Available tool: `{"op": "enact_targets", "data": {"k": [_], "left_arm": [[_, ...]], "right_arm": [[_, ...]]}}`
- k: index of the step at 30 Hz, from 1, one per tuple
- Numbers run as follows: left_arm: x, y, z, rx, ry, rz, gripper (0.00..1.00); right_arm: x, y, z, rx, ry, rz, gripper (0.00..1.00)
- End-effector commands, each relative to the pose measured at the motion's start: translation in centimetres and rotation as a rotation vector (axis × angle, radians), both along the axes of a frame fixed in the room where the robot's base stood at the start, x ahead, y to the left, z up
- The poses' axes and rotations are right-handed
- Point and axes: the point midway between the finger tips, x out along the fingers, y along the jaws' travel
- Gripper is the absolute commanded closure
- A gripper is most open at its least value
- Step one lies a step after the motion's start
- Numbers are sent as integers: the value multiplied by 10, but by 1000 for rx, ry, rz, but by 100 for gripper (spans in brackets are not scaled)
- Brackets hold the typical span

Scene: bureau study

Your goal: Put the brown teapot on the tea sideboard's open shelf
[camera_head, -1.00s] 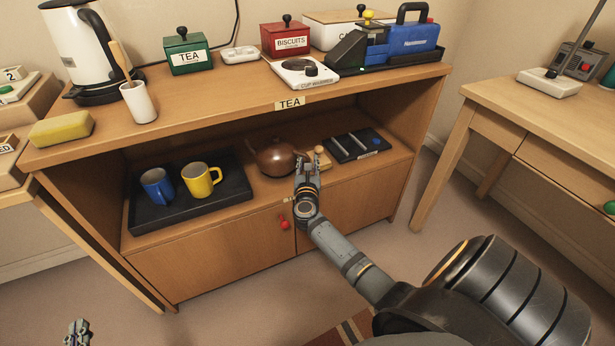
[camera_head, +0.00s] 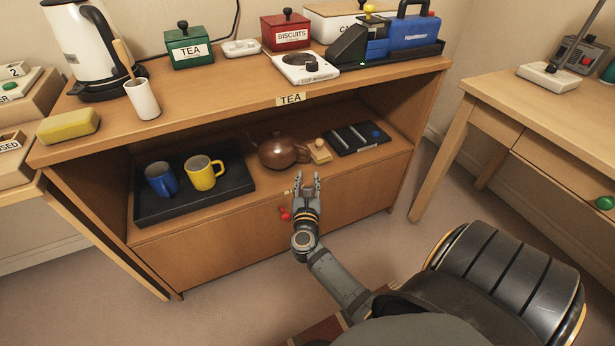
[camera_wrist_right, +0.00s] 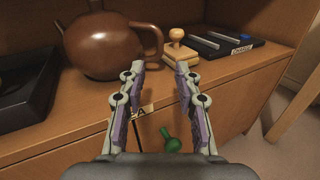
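The brown teapot (camera_head: 278,152) stands upright on the open shelf (camera_head: 240,204) of the tea sideboard, between the mug tray and a small wooden stamp. In the right wrist view the teapot (camera_wrist_right: 100,45) is just ahead, its handle to the right. My right gripper (camera_head: 306,178) is open and empty in front of the shelf's front edge, apart from the teapot. Its two fingers (camera_wrist_right: 158,85) are spread in the right wrist view with nothing between them. My left gripper is not in view in either current picture.
A black tray (camera_head: 236,186) with a blue mug (camera_head: 160,179) and a yellow mug (camera_head: 203,172) fills the shelf's left. The wooden stamp (camera_head: 320,151) and a dark rack (camera_head: 370,140) are right of the teapot. A red knob (camera_head: 285,214) sticks out below.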

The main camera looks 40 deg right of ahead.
Motion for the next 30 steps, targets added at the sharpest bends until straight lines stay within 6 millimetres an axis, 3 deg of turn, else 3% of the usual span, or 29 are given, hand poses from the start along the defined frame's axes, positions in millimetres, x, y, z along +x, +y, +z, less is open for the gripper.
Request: {"op": "enact_targets", "data": {"k": [4,6,8,11,12,15,18,20,21,24,30], "left_arm": [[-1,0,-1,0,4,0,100],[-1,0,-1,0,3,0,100],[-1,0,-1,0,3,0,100],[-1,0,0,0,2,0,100],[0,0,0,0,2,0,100],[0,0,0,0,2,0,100],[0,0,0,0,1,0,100],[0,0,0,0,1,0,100],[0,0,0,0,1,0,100],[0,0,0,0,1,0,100],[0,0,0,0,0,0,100]], "right_arm": [[0,4,2,-24,12,17,67],[2,19,7,-152,76,98,67],[3,48,13,-377,183,231,67],[-11,121,6,-968,430,530,67],[-25,149,-7,-1242,529,652,67],[-77,195,-53,-1903,728,946,67],[-135,203,-96,-2434,831,1215,67],[-165,196,-112,-2660,852,1354,67],[-181,191,-119,2613,-805,-1351,67],[-204,181,-128,2449,-708,-1305,67],[-208,179,-130,2412,-684,-1294,67]]}}
